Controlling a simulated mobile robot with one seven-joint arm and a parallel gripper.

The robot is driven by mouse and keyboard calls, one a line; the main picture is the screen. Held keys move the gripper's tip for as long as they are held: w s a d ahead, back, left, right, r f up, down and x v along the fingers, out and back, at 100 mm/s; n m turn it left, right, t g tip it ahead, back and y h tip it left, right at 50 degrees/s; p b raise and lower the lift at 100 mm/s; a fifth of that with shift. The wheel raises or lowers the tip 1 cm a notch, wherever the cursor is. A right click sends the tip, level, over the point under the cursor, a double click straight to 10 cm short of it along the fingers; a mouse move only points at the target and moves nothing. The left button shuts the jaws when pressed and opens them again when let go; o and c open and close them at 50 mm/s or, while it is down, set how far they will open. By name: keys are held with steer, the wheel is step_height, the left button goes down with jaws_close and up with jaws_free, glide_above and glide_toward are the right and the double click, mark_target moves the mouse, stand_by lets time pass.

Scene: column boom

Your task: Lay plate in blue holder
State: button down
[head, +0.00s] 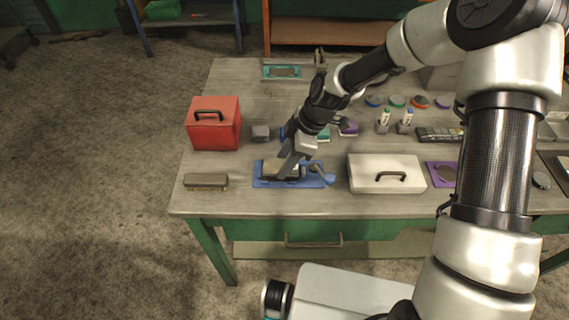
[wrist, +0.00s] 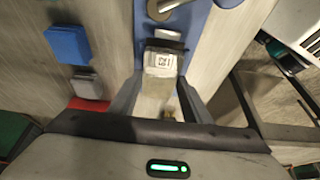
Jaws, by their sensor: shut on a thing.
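The blue holder (head: 317,181) is a flat blue base near the front edge of the workbench, with a grey lever and round blue knob at its right end. It also shows at the top of the wrist view (wrist: 196,22). My gripper (head: 279,174) is low over the left part of the holder, shut on the plate. In the wrist view my gripper's fingers (wrist: 158,97) stand on either side of the pale grey plate (wrist: 160,62), which has a dark printed mark. The plate looks over or against the holder; I cannot tell whether it touches it.
A red toolbox (head: 213,128) and a brush (head: 206,181) are to the left. A white case (head: 386,176) with a dark handle stands close to the right. A small grey block (head: 261,132) lies behind. Bare benchtop (head: 235,165) lies left of the holder.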

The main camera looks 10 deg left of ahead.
steer(key=shift+f, duration=0.75)
steer(key=shift+f, duration=0.1)
steer(key=c, duration=1)
jaws_free()
steer(key=v, duration=1.2)
steer(key=shift+d, duration=0.1)
